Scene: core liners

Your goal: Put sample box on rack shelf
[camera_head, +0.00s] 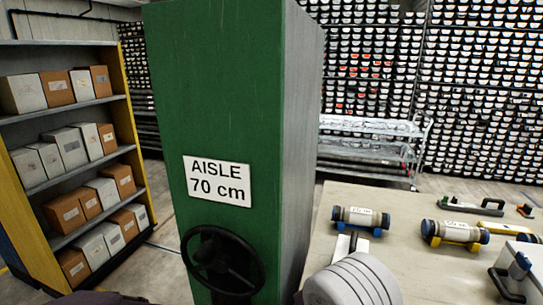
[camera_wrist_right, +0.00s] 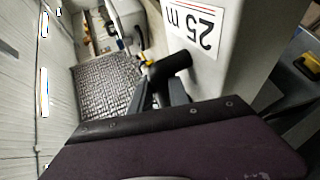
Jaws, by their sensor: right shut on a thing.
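My right gripper (camera_wrist_right: 165,88) shows in the right wrist view, its dark fingers closed on a black handle-like piece (camera_wrist_right: 178,66). I cannot tell whether that surface is the sample box. My left gripper is not in view. The right gripper is outside the head view.
A tall green rack end (camera_head: 225,95) with an "AISLE 70 cm" sign (camera_head: 217,181) and black handwheel (camera_head: 222,262) fills the centre. A table (camera_head: 400,238) at right bears labelled cylinders (camera_head: 360,218) and a pale case (camera_head: 520,262). A metal cart (camera_head: 370,127) stands behind. Floor shows between shelves and green rack.

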